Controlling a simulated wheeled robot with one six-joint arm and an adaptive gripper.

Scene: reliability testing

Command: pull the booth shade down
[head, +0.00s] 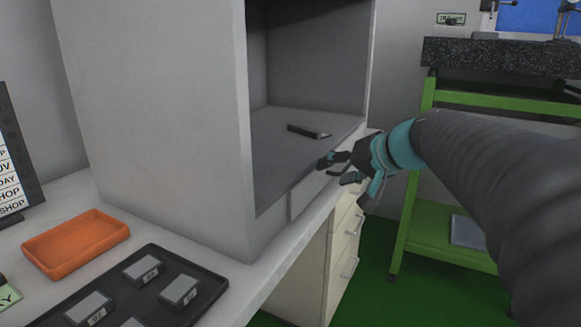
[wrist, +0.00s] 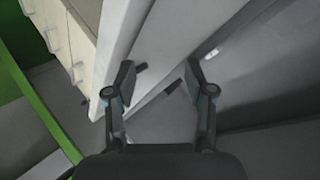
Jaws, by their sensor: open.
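The booth (head: 160,110) is a large pale grey box on the bench, with its front opening facing right. No lowered shade covers the opening, and the booth's top is out of frame, so I cannot see a shade or its pull. My gripper (head: 341,169) is in front of the opening, near its lower front edge, with its fingers apart. In the wrist view my gripper (wrist: 160,78) is open, and no object is clearly held between the fingers. A small dark bar (head: 308,131) lies on the booth floor.
An orange tray (head: 75,260) and a black tray (head: 150,252) with several grey blocks stand left of the booth. Cream drawers (head: 344,245) are under the bench. A green stand (head: 408,215) with a speckled dark slab (head: 490,58) is at right.

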